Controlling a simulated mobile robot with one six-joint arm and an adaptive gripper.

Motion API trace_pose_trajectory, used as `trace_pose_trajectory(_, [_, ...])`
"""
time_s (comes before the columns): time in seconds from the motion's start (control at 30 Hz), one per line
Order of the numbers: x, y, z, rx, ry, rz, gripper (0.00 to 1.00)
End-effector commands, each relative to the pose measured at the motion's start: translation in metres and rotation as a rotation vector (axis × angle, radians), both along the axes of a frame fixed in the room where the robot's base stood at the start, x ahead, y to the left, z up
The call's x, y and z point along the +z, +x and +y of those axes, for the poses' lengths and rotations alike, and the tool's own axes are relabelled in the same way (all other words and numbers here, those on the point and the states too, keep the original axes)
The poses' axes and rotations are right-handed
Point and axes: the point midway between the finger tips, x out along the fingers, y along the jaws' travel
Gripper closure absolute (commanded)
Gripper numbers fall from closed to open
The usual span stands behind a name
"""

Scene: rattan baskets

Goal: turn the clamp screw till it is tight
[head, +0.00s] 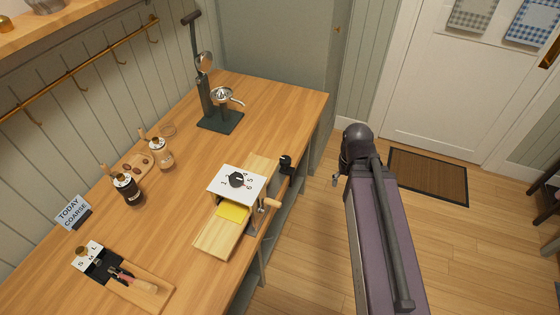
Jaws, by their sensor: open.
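A pasta-roller-like machine stands at the counter's front edge, with a white numbered dial plate (238,183) on top and a yellow sheet (232,212) below it. A wooden handle (271,203) sticks out from its right side. I cannot tell whether this handle is the clamp screw or a crank. A grey metal part (251,228) sits below it at the counter edge; the rest is hidden by the plate and counter. My gripper (337,180) is mostly hidden by my own dark wrist. It is open, off the counter to the right of the machine, apart from the handle.
The wooden counter (285,105) holds a black press (220,121) at the back, two jars (160,153) and a sign (73,212) on the left. A dark knob-like item (286,162) is at the counter edge. The floor beyond my arm is clear up to a mat (429,176).

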Motion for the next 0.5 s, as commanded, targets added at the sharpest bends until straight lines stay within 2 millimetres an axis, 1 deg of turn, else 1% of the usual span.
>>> trace_pose_trajectory(0.17, [-0.009,0.004,0.004,-0.04,0.036,0.008,0.26])
trace_pose_trajectory(0.27, [-0.019,0.01,0.011,-0.091,0.088,0.02,0.26])
trace_pose_trajectory(0.37, [-0.032,0.017,0.02,-0.174,0.163,0.045,0.26])
trace_pose_trajectory(0.5, [-0.052,0.032,0.036,-0.331,0.303,0.103,0.26])
